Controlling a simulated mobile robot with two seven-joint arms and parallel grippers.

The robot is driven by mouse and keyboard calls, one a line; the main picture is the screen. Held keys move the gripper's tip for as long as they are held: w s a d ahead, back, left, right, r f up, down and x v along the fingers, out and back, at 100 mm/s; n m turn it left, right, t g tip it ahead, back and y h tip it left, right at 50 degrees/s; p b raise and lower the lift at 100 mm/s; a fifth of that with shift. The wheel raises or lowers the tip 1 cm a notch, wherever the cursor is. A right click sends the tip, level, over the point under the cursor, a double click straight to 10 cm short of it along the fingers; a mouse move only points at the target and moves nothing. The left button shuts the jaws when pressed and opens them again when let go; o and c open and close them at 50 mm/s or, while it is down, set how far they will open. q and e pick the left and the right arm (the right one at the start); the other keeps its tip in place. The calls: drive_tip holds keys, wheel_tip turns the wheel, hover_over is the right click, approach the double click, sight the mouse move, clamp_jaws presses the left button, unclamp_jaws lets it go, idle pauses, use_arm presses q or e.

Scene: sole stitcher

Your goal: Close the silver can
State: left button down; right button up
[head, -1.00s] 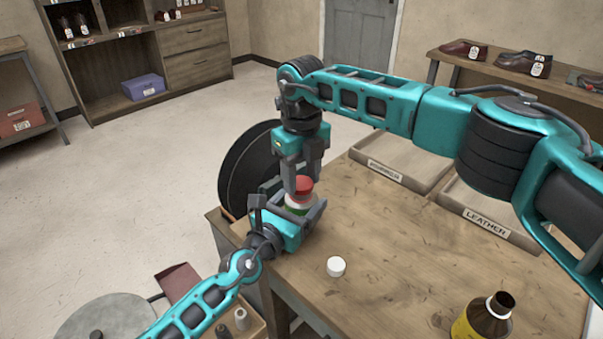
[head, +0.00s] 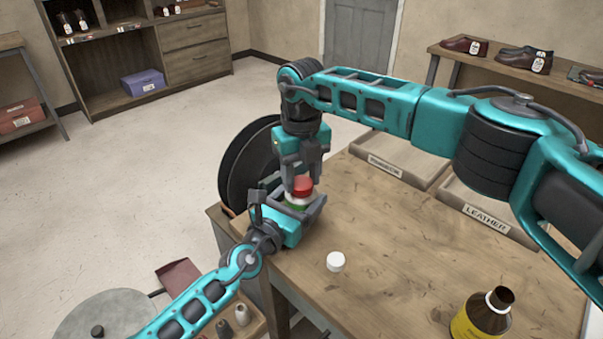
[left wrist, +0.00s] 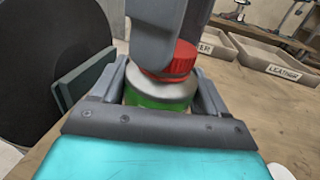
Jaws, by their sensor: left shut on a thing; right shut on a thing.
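The silver can (left wrist: 160,93) has a green band and stands between the fingers of my left gripper (head: 298,205), which is shut on it. In the head view the can is mostly hidden by both grippers. A red cap (head: 302,185) sits at the top of the can; in the left wrist view the red cap (left wrist: 172,62) looks in contact with the can's top and slightly tilted. My right gripper (head: 303,178) comes from above and is shut on the red cap. Whether the cap is fully seated, I cannot tell.
A white cap (head: 335,262) lies on the wooden table (head: 385,265). A dark bottle with a yellow label (head: 482,318) stands at the front right. Labelled trays (head: 480,213) lie at the back right. A black disc (head: 246,165) stands behind the grippers.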

drive_tip(key=m, duration=0.3)
drive_tip(key=shift+m, duration=0.4)
drive_tip(key=m, duration=0.3)
drive_tip(key=shift+m, duration=0.4)
drive_tip(key=m, duration=0.3)
drive_tip(key=shift+m, duration=0.4)
drive_tip(key=m, duration=0.3)
drive_tip(key=shift+m, duration=0.3)
drive_tip(key=m, duration=0.3)
drive_tip(key=shift+m, duration=0.4)
drive_tip(key=m, duration=0.3)
drive_tip(key=shift+m, duration=0.3)
drive_tip(key=m, duration=0.6)
drive_tip(key=shift+w, duration=0.1)
